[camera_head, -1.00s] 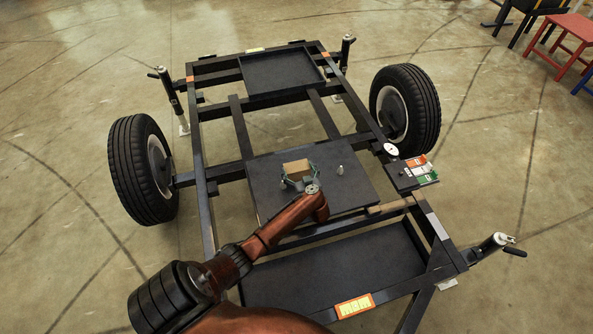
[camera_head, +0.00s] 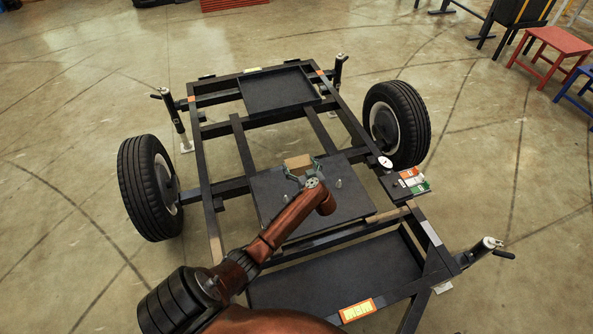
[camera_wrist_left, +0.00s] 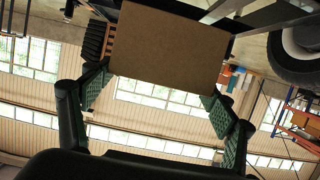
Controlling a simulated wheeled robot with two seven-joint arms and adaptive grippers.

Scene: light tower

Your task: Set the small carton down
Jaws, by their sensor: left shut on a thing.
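The small carton (camera_head: 298,161) is a tan cardboard box, seen over the dark square plate (camera_head: 270,200) in the middle of the trailer frame. My left gripper (camera_head: 303,174) is shut on the carton, with its green fingers at the carton's sides. In the left wrist view the carton (camera_wrist_left: 170,48) fills the upper middle, between the two fingers of my left gripper (camera_wrist_left: 157,97). I cannot tell whether the carton touches the plate. My right gripper is not in view.
Small light pegs (camera_head: 338,183) stand on the plate's right part. A small board with coloured cards (camera_head: 410,181) sits on the frame's right side. A black tray (camera_head: 275,90) lies at the far end, and a wider one (camera_head: 340,270) nearer. Wheels (camera_head: 397,122) flank the frame.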

